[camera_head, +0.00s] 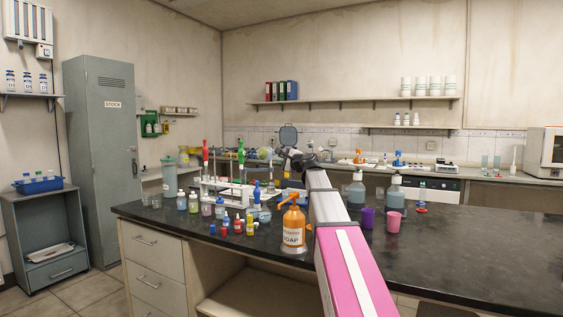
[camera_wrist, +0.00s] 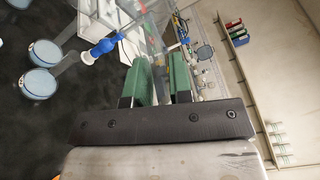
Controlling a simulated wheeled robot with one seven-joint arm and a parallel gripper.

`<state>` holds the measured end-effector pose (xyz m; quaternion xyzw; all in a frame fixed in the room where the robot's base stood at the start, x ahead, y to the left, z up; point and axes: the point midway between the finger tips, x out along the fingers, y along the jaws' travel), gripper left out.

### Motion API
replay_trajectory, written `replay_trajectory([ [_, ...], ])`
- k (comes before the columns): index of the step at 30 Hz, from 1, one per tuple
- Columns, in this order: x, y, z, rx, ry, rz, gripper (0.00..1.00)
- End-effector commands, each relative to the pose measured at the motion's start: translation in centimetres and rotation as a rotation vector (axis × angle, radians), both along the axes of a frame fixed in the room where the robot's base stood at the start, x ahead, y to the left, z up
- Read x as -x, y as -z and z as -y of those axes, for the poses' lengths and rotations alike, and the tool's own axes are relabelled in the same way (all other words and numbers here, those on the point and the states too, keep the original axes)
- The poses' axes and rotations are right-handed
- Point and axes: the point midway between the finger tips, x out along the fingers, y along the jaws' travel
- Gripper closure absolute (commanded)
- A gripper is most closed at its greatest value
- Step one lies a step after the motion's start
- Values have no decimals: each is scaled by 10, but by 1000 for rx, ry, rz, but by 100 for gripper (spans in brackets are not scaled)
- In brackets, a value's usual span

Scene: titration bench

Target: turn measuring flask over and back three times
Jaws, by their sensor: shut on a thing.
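My gripper (camera_wrist: 161,76) has green finger pads and is shut on the measuring flask (camera_wrist: 154,42), which shows only as faint clear glass by the fingertips in the wrist view. Its outline and stopper are hard to make out, so I cannot tell whether it is upright, tilted or upside down. In the head view my gripper (camera_head: 288,154) is held above the dark bench, beyond the orange soap bottle, and the flask is not clearly visible there. My arm reaches in from the bottom right.
The dark bench (camera_head: 460,245) carries a white rack (camera_head: 228,187), small coloured bottles, the soap bottle (camera_head: 293,228), grey-blue bottles (camera_head: 396,195) and purple and pink cups (camera_head: 393,222). Beakers (camera_wrist: 38,84) show in the wrist view. The bench's right side is mostly clear.

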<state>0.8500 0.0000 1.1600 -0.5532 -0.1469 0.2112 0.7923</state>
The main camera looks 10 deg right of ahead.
Motion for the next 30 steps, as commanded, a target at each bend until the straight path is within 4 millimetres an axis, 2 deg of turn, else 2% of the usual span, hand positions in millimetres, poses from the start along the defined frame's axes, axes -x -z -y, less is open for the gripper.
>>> replay_trajectory([
  [8,0,0,0,141,-2,82,100],
  [30,0,-1,0,876,-1,502,100],
])
